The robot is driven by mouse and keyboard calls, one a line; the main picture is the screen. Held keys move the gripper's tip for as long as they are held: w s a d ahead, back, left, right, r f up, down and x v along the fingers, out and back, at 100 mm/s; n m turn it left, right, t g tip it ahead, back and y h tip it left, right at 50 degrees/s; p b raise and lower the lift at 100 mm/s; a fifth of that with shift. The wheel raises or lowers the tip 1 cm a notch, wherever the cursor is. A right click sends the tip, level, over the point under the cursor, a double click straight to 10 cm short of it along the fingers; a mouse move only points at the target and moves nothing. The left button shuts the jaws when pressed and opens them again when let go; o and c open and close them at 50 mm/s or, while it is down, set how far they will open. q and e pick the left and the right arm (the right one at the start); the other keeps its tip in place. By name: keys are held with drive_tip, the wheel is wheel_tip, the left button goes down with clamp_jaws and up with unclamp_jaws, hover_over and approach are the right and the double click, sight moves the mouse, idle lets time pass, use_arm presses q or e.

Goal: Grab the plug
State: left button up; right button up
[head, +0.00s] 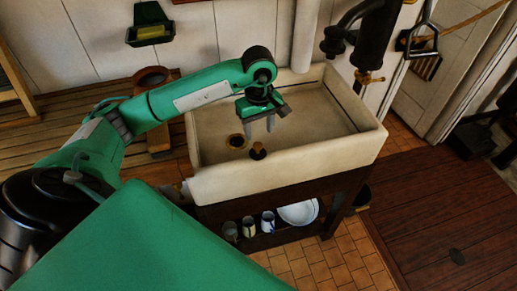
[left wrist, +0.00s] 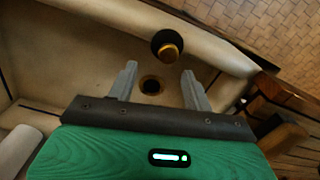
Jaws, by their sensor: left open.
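The plug (head: 258,151) is a small black stopper with a brass knob on top. It sits on the sink floor near the front wall, and it also shows in the left wrist view (left wrist: 168,46), beyond my fingertips. The round brass-rimmed drain hole (head: 237,141) lies beside it to the left, uncovered. In the left wrist view the drain hole (left wrist: 151,86) shows between my fingers. My left gripper (head: 260,127) hangs over the sink, fingers pointing down, open and empty, apart from the plug. My right gripper is not in view.
The cream sink (head: 330,158) has raised walls around the plug. A black pump with a brass spout (head: 369,77) stands at its back right. Several mugs (head: 248,226) and a white plate (head: 299,213) sit on the shelf below. A wooden counter (head: 60,132) is at left.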

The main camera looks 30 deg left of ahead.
sight(258, 144)
use_arm(q)
drive_tip(key=shift+s+f, duration=0.15)
drive_tip(key=shift+f, duration=0.25)
drive_tip(key=shift+s+f, duration=0.1)
drive_tip(key=shift+f, duration=0.1)
drive_tip(key=shift+s+d+f+p, duration=0.1)
drive_tip(key=shift+f+p, duration=0.2)
drive_tip(key=shift+p, duration=0.25)
drive_tip(key=f+p, duration=0.1)
drive_tip(key=f, duration=0.1)
drive_tip(key=shift+s+d+f+p, duration=0.15)
drive_tip(key=shift+s+f+p, duration=0.2)
drive_tip(key=shift+s+f, duration=0.05)
drive_tip(key=shift+f, duration=0.75)
drive_tip(key=shift+c, duration=0.2)
clamp_jaws()
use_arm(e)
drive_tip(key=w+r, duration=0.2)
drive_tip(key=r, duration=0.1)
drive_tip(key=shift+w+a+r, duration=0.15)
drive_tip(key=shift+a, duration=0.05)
